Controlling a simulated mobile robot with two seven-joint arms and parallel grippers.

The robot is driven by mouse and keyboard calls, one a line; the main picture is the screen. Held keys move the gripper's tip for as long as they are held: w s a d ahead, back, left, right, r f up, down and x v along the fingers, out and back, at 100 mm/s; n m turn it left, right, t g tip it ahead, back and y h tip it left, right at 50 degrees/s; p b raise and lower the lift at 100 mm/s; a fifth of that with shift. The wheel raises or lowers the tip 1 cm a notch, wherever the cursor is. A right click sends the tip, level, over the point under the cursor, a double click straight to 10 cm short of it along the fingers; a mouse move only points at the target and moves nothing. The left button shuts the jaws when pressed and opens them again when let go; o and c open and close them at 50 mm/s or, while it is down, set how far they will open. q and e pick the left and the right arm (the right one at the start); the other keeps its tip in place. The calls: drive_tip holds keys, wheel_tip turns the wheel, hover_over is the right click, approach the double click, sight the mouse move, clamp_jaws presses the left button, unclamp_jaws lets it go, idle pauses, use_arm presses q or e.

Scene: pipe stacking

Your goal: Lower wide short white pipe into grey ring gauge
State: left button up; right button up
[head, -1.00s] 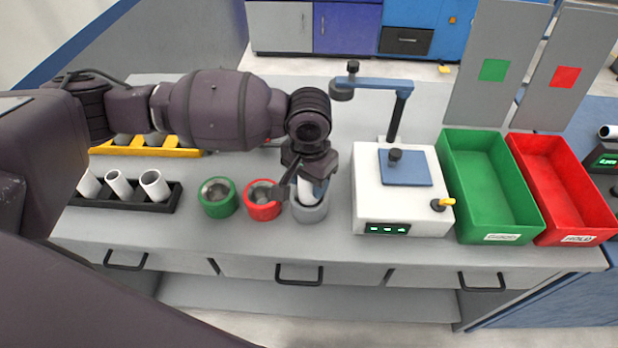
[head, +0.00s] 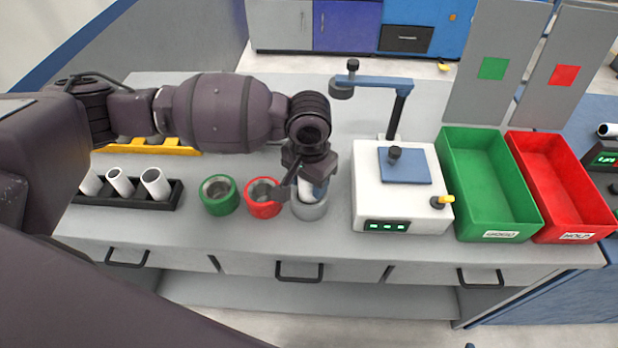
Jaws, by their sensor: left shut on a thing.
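The grey ring gauge (head: 310,211) stands on the bench, right of the red ring gauge (head: 263,205) and the green ring gauge (head: 220,196). My left gripper (head: 302,190) points down over the grey ring gauge and is shut on the white pipe (head: 306,187). The pipe's lower end is at the gauge's opening, seemingly inside the rim. The gripper hides much of the pipe, so its depth and contact with the wall cannot be told. My right gripper is not in view.
A black rack (head: 135,194) with several white pipes stands at the left, a yellow rack (head: 152,147) behind it. A white measuring device (head: 400,205) stands close right of the grey gauge. Green (head: 495,215) and red (head: 570,210) bins lie farther right.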

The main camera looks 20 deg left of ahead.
use_arm(q)
drive_tip(key=shift+f, duration=0.15)
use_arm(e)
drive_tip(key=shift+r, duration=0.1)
use_arm(q)
drive_tip(key=o, duration=1)
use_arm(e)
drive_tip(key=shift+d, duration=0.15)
use_arm(q)
wheel_tip(320, 180, up, 10)
drive_tip(key=shift+f+p, duration=0.1)
drive_tip(key=shift+p, duration=1.05)
drive_tip(key=shift+r, duration=0.5)
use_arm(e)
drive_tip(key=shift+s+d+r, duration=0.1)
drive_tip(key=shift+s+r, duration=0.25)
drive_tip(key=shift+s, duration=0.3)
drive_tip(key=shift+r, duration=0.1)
